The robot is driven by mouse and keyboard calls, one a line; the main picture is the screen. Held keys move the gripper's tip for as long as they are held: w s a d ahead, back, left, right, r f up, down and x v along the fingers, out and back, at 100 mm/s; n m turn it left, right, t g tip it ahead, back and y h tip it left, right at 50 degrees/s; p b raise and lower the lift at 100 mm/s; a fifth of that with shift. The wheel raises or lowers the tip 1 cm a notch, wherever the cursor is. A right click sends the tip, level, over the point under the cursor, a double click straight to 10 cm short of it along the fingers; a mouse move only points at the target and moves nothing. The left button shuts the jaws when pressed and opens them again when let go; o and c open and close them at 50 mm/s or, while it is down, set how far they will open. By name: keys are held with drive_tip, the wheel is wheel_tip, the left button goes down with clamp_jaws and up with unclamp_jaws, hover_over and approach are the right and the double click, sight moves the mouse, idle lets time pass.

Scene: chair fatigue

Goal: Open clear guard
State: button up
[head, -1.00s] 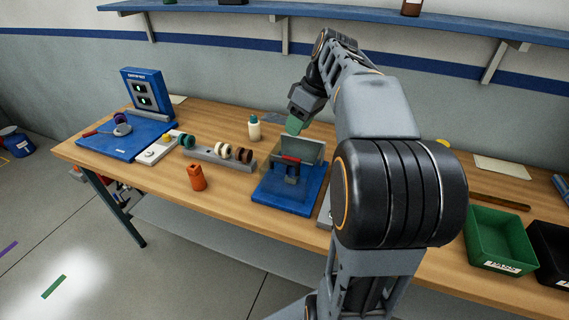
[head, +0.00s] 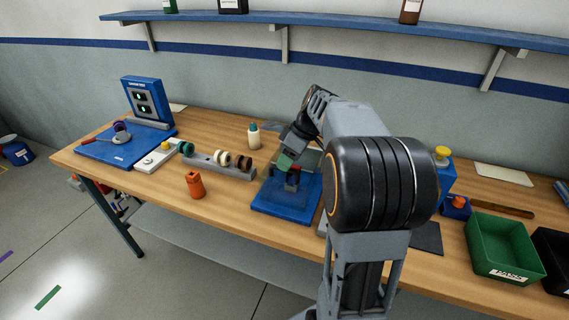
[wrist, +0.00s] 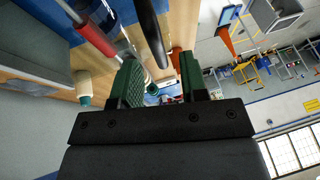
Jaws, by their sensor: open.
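The blue fixture base (head: 284,208) sits on the bench in the head view. The clear guard (head: 312,158) shows faintly around the fixture and is partly hidden by my arm; I cannot tell its angle. My gripper (head: 286,161) is low at the fixture, beside the guard, with green fingertips. In the wrist view the green fingers (wrist: 160,80) are apart, with nothing clearly held between them. A red bar (wrist: 95,32) shows to their left, beyond the fingertips. I cannot tell whether the fingers touch the guard.
A grey rack with rollers (head: 223,160), an orange object (head: 194,185) and a white bottle (head: 254,136) stand left of the fixture. A blue tester (head: 147,98) is at far left. A green bin (head: 503,243) stands at right. The front bench edge is clear.

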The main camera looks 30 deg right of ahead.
drive_tip(key=shift+x, duration=0.8)
drive_tip(key=shift+c, duration=0.5)
clamp_jaws()
drive_tip(key=shift+r, duration=0.1)
